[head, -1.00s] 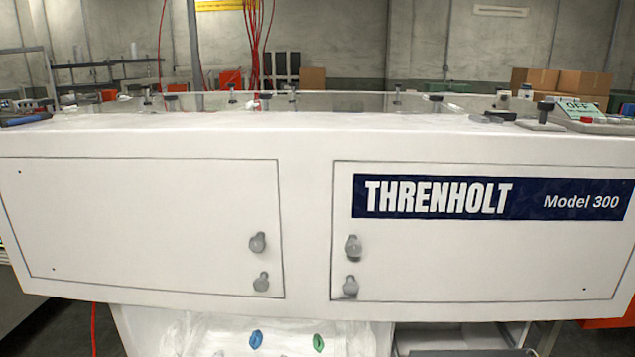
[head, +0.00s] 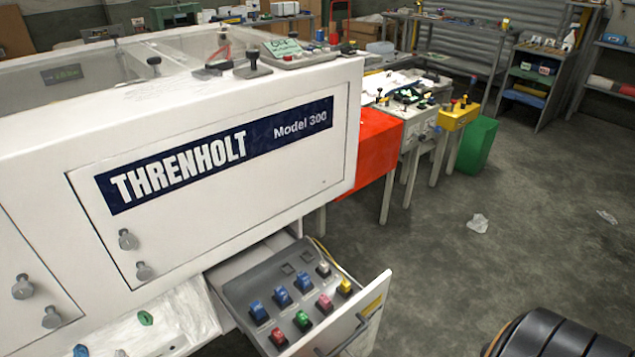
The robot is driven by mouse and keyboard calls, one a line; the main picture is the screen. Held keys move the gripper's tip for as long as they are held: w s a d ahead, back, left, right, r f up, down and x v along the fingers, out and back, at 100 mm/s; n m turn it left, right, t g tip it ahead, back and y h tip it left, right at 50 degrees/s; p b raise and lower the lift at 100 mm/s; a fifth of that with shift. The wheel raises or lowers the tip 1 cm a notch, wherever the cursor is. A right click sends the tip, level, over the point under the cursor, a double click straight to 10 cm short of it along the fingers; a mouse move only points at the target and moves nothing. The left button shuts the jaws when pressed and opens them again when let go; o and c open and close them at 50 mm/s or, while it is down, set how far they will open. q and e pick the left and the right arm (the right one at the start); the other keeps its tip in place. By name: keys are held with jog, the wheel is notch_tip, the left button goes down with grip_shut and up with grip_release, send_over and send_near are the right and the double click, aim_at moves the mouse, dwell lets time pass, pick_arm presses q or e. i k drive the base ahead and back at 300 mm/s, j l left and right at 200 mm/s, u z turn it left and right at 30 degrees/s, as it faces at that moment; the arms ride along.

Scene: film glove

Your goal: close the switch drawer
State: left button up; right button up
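The switch drawer (head: 337,332) is pulled out below the right panel of the white Threnholt Model 300 machine (head: 200,241) in the head view. It holds a grey panel (head: 240,293) with several rocker switches in blue, red, green, pink, yellow and white. The drawer's white front has a dark bar handle (head: 357,332) and a yellow label, and faces the lower right. A gap shows between the drawer front and the machine body. Neither my left nor my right gripper is in view.
Clear concrete floor (head: 470,260) lies right of the drawer, with a crumpled white scrap (head: 478,223) on it. An orange-red cabinet (head: 371,152), work tables and a green bin (head: 476,145) stand beyond the machine. Plastic sheeting (head: 165,318) hangs left of the drawer.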

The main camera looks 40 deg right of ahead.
aim_at(349, 327)
jog(key=z, duration=1.15)
